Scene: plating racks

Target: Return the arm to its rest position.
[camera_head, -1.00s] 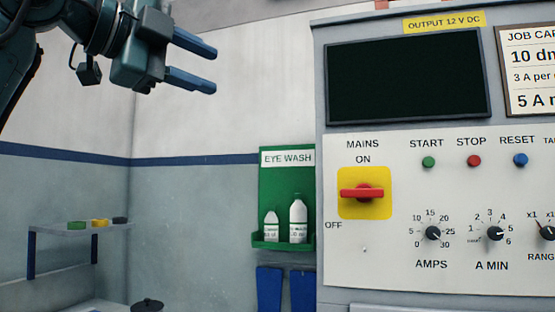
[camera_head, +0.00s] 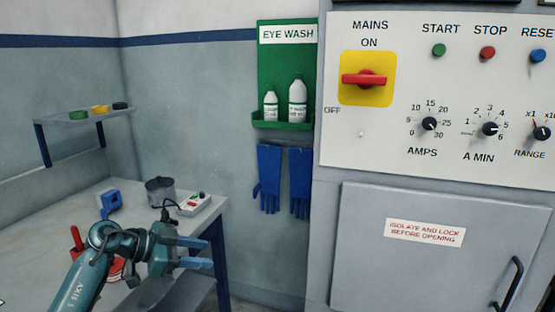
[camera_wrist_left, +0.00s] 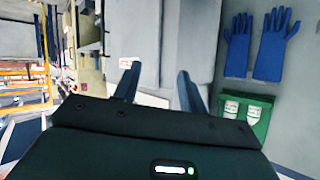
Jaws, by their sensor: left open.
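My left gripper (camera_head: 196,253) is at the lower left of the head view, in front of the bench. Its two blue fingers are apart, point to the right and hold nothing. In the left wrist view the two fingers (camera_wrist_left: 158,88) also stand apart with nothing between them. My left arm comes up from the bottom edge of the head view. My right gripper is not in these views.
A grey bench (camera_head: 128,195) carries a dark pot (camera_head: 160,191), a blue device (camera_head: 109,202) and a small white control box (camera_head: 193,204). Blue gloves (camera_head: 270,180) hang below the green eye wash holder (camera_head: 285,122). A control cabinet (camera_head: 440,250) stands at right.

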